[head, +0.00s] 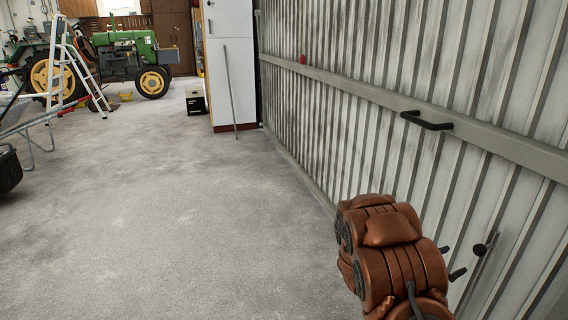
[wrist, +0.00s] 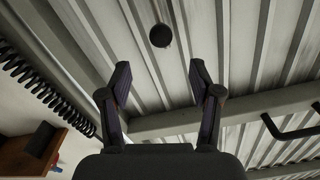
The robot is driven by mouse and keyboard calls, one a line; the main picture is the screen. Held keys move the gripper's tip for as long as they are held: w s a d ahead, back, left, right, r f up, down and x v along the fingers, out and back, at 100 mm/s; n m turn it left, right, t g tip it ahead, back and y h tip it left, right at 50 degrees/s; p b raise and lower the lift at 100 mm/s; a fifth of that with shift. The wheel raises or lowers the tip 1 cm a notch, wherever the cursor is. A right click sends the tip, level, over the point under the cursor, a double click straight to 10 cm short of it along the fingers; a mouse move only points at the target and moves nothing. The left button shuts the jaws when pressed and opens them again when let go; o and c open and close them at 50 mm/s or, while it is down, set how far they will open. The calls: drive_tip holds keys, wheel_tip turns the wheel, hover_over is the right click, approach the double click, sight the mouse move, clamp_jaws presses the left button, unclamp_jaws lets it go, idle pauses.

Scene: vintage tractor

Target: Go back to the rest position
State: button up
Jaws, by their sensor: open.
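My gripper (wrist: 160,72) is open and empty in the wrist view, its two dark fingers spread apart. A round dark knob (wrist: 160,36) on the ribbed metal door shows beyond the fingertips, between them in the picture and not gripped. In the head view my copper-coloured arm is at the lower right, and the fingers of my gripper (head: 455,261) stick out on its right side near the same knob (head: 480,249). The gap between fingers and knob is hard to judge.
The grey ribbed door (head: 345,125) runs along the right, with a black pull handle (head: 427,121) on its crossbeam. A white cabinet (head: 229,60), a ladder (head: 82,65), a wheelbarrow (head: 25,125) and a green tractor (head: 125,55) stand farther off. The middle concrete floor (head: 180,210) is clear.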

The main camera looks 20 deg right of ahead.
drive_tip(key=w+a+r+n+t+y+p, duration=0.55)
drive_tip(key=w+a+r+y+p, duration=0.4)
drive_tip(key=w+a, duration=0.45)
drive_tip(key=s+a+r+n+y+p, duration=0.1)
drive_tip(key=a+r+n+y+p, duration=0.15)
drive_tip(key=a, duration=0.35)
drive_tip(key=s+a+r+n+t+y+p, duration=0.1)
drive_tip(key=a+r+y+p, duration=0.1)
drive_tip(key=a+r, duration=0.35)
drive_tip(key=s+a+r+n+y+p, duration=0.2)
drive_tip(key=a+p, duration=0.1)
drive_tip(key=a, duration=0.5)
drive_tip(key=s+a+r+n+g+y+p, duration=0.2)
drive_tip(key=s+a+r+n+p, duration=0.1)
drive_tip(key=s+a+r, duration=0.3)
drive_tip(key=s+a+r+n+g+y+p, duration=0.1)
drive_tip(key=s+a+r+n+g+p, duration=0.1)
drive_tip(key=s+a+r+p, duration=0.45)
drive_tip(key=s+d+r+n+g+p, duration=0.1)
drive_tip(key=s+r+n+g+p, duration=0.1)
drive_tip(key=s, duration=0.9)
drive_tip(key=s+d+r+n+g+h+p, duration=0.1)
drive_tip(key=s+r+n+g+p, duration=0.1)
drive_tip(key=s, duration=1)
wheel_tip(320, 180, up, 3)
drive_tip(key=shift+f+n+g, duration=0.1)
drive_tip(key=shift+n+g, duration=0.2)
drive_tip(key=shift+g, duration=0.15)
